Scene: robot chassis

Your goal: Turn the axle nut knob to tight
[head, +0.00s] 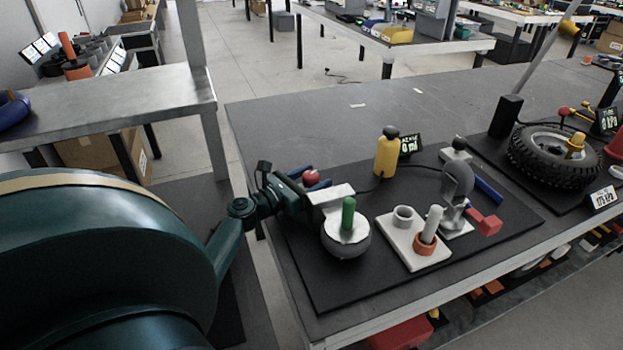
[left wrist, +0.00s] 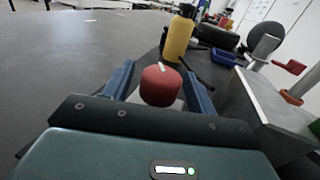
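A red knob (head: 311,178) with a pale line on its top stands at the back left of the black mat, behind a grey metal block. I cannot tell for certain that it is the axle nut knob. It also shows in the left wrist view (left wrist: 160,86). My left gripper (head: 303,182) reaches in from the left with its blue fingers on either side of the knob. In the left wrist view the fingers (left wrist: 160,84) are apart, with narrow gaps beside the knob. My right gripper is out of view.
A green-handled round part (head: 348,215) stands just in front of the knob. A yellow bottle (head: 386,155) stands to the right, near a small display (head: 411,145). A white block with pegs (head: 404,241) and a tyre (head: 552,158) are farther right. The tabletop behind is clear.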

